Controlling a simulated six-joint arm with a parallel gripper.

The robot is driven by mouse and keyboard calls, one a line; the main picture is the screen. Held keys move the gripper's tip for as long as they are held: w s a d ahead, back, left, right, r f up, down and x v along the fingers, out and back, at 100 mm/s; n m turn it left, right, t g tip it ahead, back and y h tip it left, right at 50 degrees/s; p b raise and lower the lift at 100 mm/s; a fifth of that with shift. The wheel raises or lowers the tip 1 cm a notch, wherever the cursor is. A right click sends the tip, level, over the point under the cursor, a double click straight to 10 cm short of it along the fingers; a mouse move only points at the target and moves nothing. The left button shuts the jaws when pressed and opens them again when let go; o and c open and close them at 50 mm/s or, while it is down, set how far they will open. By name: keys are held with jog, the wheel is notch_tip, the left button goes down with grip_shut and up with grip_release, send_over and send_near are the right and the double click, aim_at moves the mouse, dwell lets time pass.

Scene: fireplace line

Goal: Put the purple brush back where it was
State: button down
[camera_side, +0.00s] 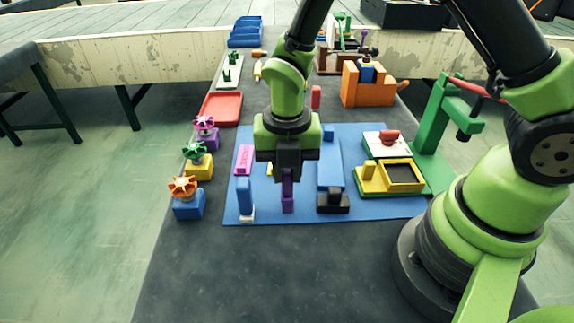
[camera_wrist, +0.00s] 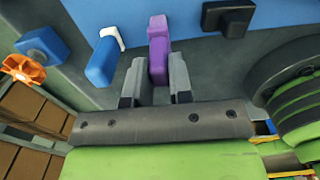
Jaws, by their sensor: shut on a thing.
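The purple brush (camera_side: 288,196) is upright between the jaws of my gripper (camera_side: 288,176) in the side view, over the front middle of the blue mat (camera_side: 266,213). In the wrist view, the purple brush (camera_wrist: 159,45) shows between the two grey fingers of my gripper (camera_wrist: 160,82), which are shut on it. Whether its lower end touches the mat I cannot tell. The gripper hides its upper part in the side view.
A blue piece with a white foot (camera_side: 245,198) stands left of the brush. A blue piece (camera_side: 330,172) and a black block (camera_side: 333,203) are to its right. A pink block (camera_side: 244,160) lies behind left. A yellow box (camera_side: 402,177) is further right. The dark table front is clear.

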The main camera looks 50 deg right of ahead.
jog(key=shift+f, duration=0.5)
jog(key=c, duration=1.3)
grip_release()
jog(key=shift+c, duration=0.2)
jog(key=o, duration=0.6)
jog(key=shift+c, duration=0.2)
jog(key=c, duration=0.3)
jog(key=shift+r, duration=2.5)
